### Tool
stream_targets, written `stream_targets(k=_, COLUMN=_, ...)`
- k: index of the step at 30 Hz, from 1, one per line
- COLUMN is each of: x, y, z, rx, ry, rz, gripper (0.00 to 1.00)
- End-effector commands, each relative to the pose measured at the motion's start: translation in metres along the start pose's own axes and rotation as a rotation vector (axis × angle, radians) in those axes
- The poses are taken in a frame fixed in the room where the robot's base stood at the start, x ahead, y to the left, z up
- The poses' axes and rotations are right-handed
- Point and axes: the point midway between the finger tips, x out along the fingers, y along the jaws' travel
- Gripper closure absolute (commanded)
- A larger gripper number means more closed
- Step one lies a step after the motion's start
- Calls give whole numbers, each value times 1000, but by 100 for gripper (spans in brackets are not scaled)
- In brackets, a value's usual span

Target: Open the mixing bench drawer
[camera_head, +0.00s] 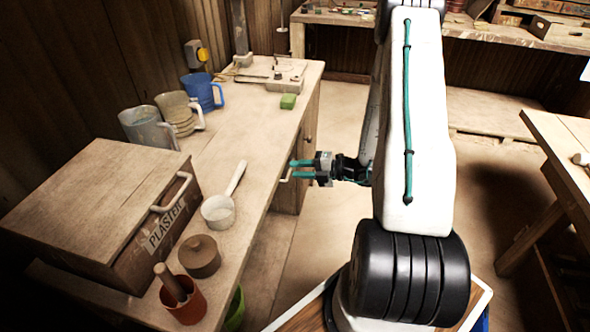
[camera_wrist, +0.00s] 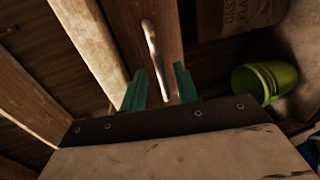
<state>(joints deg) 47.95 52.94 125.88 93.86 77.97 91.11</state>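The mixing bench (camera_head: 262,118) runs along the left wall in the head view. Its drawer front (camera_wrist: 122,20) is brown wood in the wrist view, with a pale, slim bar handle (camera_wrist: 154,55). The handle also shows as a small light piece at the bench's front edge in the head view (camera_head: 285,178). My gripper (camera_head: 299,169) is at the bench's front edge, facing the handle. Its two teal fingers (camera_wrist: 160,88) are apart, with the lower end of the handle between them in the wrist view. I cannot tell whether they touch it. The drawer looks shut.
A green bucket (camera_wrist: 262,84) is below the bench. Another table (camera_head: 568,140) stands right.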

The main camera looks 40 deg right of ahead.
Motion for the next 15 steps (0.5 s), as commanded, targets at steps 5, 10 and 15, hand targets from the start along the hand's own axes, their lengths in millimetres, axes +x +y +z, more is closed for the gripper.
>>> stream_targets(k=5, x=16, y=0, z=-1, rx=0, ry=1, rz=0, gripper=69)
stream_targets(k=10, x=18, y=0, z=0, rx=0, ry=-1, rz=0, gripper=69)
stream_targets(k=15, x=18, y=0, z=0, rx=-1, ry=0, rz=0, gripper=83)
